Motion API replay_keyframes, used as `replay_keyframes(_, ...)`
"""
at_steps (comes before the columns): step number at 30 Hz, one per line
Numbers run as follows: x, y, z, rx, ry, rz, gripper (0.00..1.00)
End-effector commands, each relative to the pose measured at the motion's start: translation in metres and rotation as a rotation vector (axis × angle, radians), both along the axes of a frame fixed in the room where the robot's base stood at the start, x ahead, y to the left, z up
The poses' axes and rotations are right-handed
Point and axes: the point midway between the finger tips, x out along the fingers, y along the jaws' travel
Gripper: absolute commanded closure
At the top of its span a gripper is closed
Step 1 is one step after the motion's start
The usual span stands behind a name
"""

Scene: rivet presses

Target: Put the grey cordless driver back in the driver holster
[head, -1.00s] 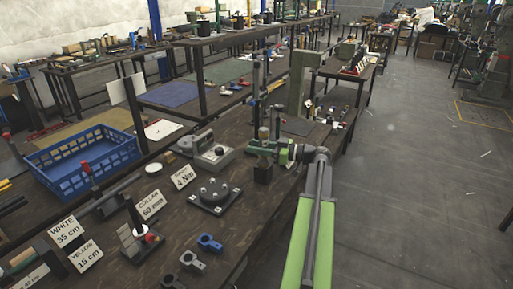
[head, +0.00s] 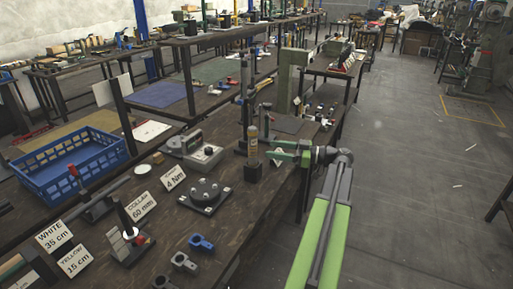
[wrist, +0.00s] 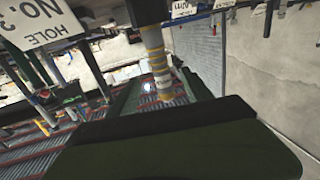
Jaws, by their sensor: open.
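My gripper (head: 270,149) is open, its green fingers pointing left. The fingertips are just right of a slim upright tube (head: 253,139) with yellowish bands, standing in a small black block (head: 253,171). I see nothing between the fingers. In the wrist view, which is upside down, the banded tube (wrist: 157,62) hangs from the dark block (wrist: 146,10), beyond a large dark green finger. I cannot pick out the grey cordless driver or its holster with certainty in either view.
A green-grey press column (head: 290,82) stands behind my gripper.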

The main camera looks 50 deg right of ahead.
Motion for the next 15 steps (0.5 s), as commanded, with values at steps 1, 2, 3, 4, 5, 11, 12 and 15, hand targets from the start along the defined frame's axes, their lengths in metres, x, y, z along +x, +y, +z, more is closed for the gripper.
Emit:
replay_keyframes(1, -0.012, -0.008, 0.000, 0.000, 0.000, -0.004, 0.42)
replay_keyframes(2, -0.019, -0.011, 0.000, 0.000, 0.000, -0.003, 0.42)
replay_keyframes(3, -0.026, -0.015, 0.000, 0.000, 0.000, -0.003, 0.42)
replay_keyframes(4, -0.032, -0.017, 0.000, 0.000, 0.000, -0.003, 0.42)
replay_keyframes(5, -0.036, -0.020, 0.000, 0.000, 0.000, -0.002, 0.42)
replay_keyframes(11, -0.053, -0.027, 0.001, 0.000, 0.000, 0.000, 0.42)
replay_keyframes(12, -0.054, -0.027, 0.001, 0.000, 0.000, 0.000, 0.42)
replay_keyframes(15, -0.054, -0.027, 0.001, 0.000, 0.000, 0.001, 0.42)
